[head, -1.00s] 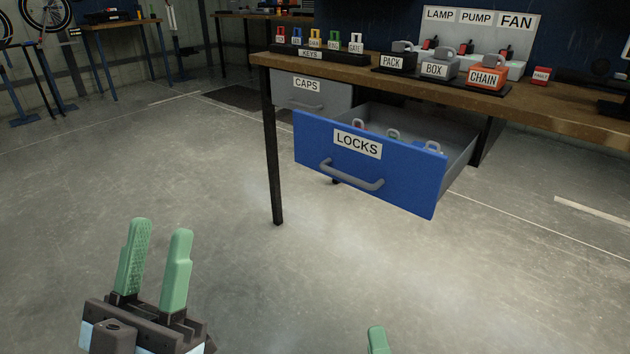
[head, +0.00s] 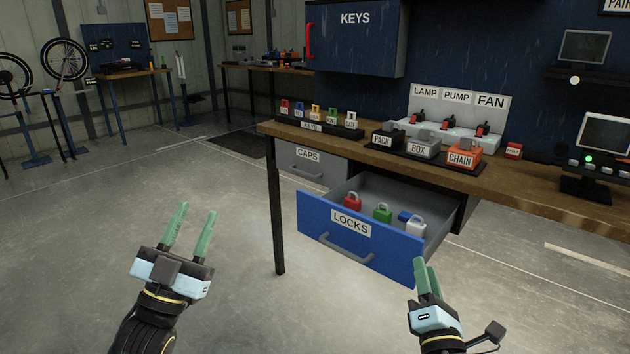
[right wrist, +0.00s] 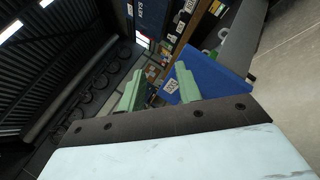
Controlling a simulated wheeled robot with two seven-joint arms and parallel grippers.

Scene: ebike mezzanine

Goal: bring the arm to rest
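My left gripper (head: 196,210) is open and empty, its two green fingers pointing up above the bare floor at the lower left. My right gripper (head: 426,264) is in front of the open blue LOCKS drawer (head: 335,222), overlapping its right front corner in the head view. In the right wrist view my right gripper (right wrist: 158,85) shows its green fingers apart with nothing between them. The drawer holds a red padlock (head: 352,202), a green padlock (head: 382,214) and a white padlock (head: 414,227); its handle (head: 346,247) is free.
The grey CAPS drawer (head: 313,165) is shut. The floor (head: 230,240) left of the bench is clear.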

